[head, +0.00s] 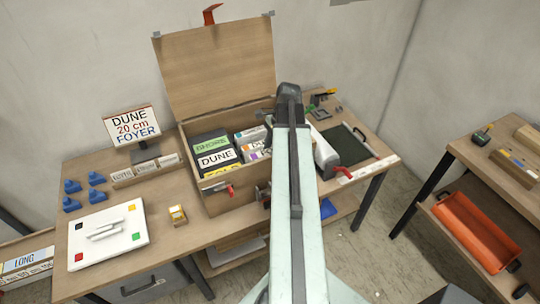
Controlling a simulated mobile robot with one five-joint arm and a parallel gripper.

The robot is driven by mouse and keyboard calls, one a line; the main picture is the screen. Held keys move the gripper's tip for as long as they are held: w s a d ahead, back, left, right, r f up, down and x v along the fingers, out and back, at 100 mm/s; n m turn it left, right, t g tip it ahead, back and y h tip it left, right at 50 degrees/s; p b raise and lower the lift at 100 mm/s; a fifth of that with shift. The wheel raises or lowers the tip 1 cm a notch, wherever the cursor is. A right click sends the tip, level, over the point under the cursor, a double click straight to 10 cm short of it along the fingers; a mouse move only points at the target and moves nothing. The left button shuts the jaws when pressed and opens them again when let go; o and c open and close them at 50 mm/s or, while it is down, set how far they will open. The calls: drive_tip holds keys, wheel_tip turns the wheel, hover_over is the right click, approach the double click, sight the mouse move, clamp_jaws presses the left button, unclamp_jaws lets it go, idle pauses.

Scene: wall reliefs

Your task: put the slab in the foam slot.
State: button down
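No single slab can be picked out with certainty. A white square board (120,213) with coloured corner squares lies on the left of the bench, with pale raised shapes (105,231) on it. An open wooden case (228,199) holds a block labelled DUNE (216,159), a green-labelled one behind it and a yellow-labelled one in front. White boxes (252,134) stand to their right. I cannot make out a foam slot. My arm crosses the middle of the view and hides the case's right side. My gripper's fingers do not show.
A sign (132,126) reads DUNE 20 cm FOYER. Blue pegs (71,204), a small yellow box (178,215) and a dark mat (345,146) are on the bench (180,241). The case lid (218,68) stands open.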

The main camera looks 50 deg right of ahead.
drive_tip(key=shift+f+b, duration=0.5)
drive_tip(key=shift+b, duration=0.15)
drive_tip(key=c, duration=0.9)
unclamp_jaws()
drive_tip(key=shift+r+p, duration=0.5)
drive_tip(key=shift+p, duration=0.05)
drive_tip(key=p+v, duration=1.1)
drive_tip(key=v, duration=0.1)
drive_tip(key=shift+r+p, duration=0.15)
drive_tip(key=shift+p, duration=0.25)
